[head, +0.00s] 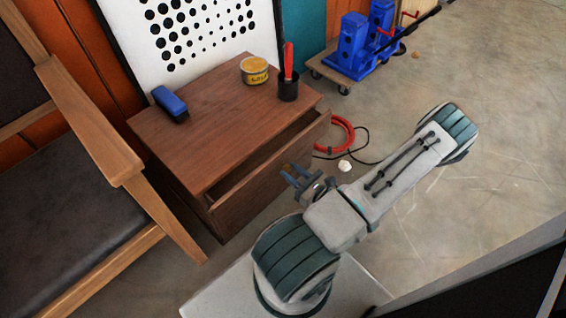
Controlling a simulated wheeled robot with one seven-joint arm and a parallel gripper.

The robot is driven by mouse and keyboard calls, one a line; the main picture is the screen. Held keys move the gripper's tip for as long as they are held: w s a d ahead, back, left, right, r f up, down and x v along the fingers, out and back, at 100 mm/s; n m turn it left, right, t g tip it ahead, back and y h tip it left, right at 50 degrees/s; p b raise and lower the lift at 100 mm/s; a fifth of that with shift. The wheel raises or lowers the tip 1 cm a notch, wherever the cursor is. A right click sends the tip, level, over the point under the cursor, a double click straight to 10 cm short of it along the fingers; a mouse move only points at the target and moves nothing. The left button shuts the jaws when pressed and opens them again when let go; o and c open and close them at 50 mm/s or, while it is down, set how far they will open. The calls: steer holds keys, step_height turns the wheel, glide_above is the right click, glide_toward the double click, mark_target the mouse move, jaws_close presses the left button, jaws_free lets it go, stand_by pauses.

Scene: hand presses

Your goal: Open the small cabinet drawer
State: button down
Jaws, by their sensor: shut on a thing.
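The small wooden cabinet (215,120) stands left of centre in the head view. Its top drawer (262,172) is pulled partly out, with a dark gap between the drawer front and the cabinet top. My gripper (292,174) is at the outer face of the drawer front, near its middle. It is shut on the drawer's handle, which is mostly hidden by the fingers.
A yellow tin (255,71), a dark cup with a red-handled tool (288,85) and a blue brush (170,103) rest on the cabinet. A wooden armchair (90,130) stands close on the left. Red cable (345,135) lies behind; the floor at right is mostly clear.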

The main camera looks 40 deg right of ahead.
steer(key=s+d, duration=0.1)
steer(key=s, duration=1.4)
steer(key=shift+s+d+p, duration=0.15)
steer(key=shift+s+p, duration=0.15)
steer(key=shift+p, duration=0.15)
steer(key=c, duration=1.1)
jaws_free()
steer(key=s+d+p, duration=0.1)
steer(key=s+p, duration=0.1)
steer(key=s, duration=1.1)
steer(key=shift+s, duration=0.4)
steer(key=shift+p, duration=0.3)
